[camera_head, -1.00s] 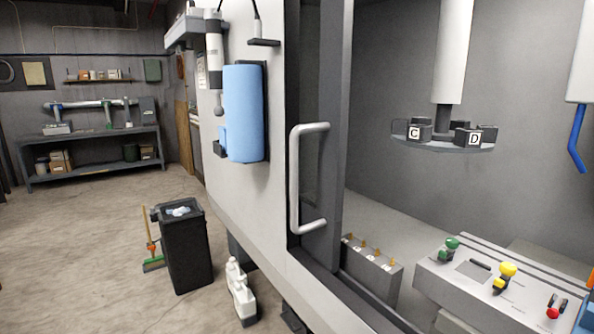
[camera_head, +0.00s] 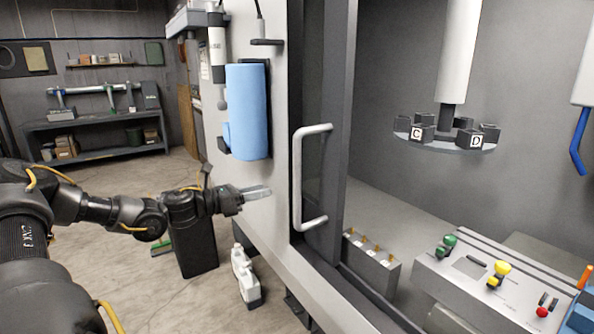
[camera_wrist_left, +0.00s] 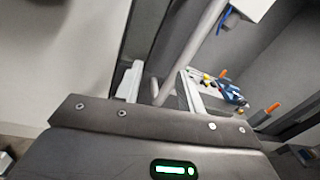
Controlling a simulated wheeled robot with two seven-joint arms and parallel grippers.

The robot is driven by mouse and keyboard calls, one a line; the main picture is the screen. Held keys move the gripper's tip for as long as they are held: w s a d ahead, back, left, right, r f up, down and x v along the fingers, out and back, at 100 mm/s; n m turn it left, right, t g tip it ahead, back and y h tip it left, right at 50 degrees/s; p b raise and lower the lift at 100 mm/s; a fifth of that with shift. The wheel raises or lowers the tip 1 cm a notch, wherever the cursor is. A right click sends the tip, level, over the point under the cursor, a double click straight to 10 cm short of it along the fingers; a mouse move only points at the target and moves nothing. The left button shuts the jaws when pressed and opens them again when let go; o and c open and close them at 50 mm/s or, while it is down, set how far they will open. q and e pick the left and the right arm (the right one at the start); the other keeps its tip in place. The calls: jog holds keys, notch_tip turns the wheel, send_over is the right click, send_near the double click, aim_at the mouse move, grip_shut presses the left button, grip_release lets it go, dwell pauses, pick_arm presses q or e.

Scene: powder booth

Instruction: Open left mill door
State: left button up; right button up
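The left mill door (camera_head: 349,90) has a dark frame and carries a pale vertical bar handle (camera_head: 297,185) at the middle of the head view. How far the door stands open is hard to tell. My left gripper (camera_head: 262,192) is left of the handle's lower part, fingers pointing toward it and apart from it in the picture. In the left wrist view the gripper (camera_wrist_left: 160,88) has its two fingers spread, with the handle (camera_wrist_left: 190,48) showing ahead, across the space between and beyond them. Nothing is visibly held. My right gripper is not in view.
A blue roll (camera_head: 247,110) hangs on the white machine wall, above my left gripper. A black bin (camera_head: 195,250) and white jugs (camera_head: 245,275) stand on the floor below. Inside the machine are a tool carousel (camera_head: 445,145) and a grey block (camera_head: 372,262).

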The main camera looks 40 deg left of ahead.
aim_at(297, 174)
pick_arm(q)
notch_tip(297, 174, up, 4)
jog(key=s+d+m+h, duration=0.1)
jog(key=s+d+m, duration=0.1)
jog(key=d+m, duration=0.1)
jog(key=shift+g, duration=0.5)
jog(key=p+x, duration=0.1)
jog(key=x, duration=0.2)
jog(key=p+x, duration=0.2)
jog(key=x, duration=0.2)
jog(key=r+p+x, duration=0.1)
jog(key=p+x, duration=0.1)
jog(key=x, duration=0.1)
jog(key=shift+w+d+r, duration=0.1)
jog(key=shift+d, duration=0.05)
jog(key=shift+c, duration=0.5)
grip_shut()
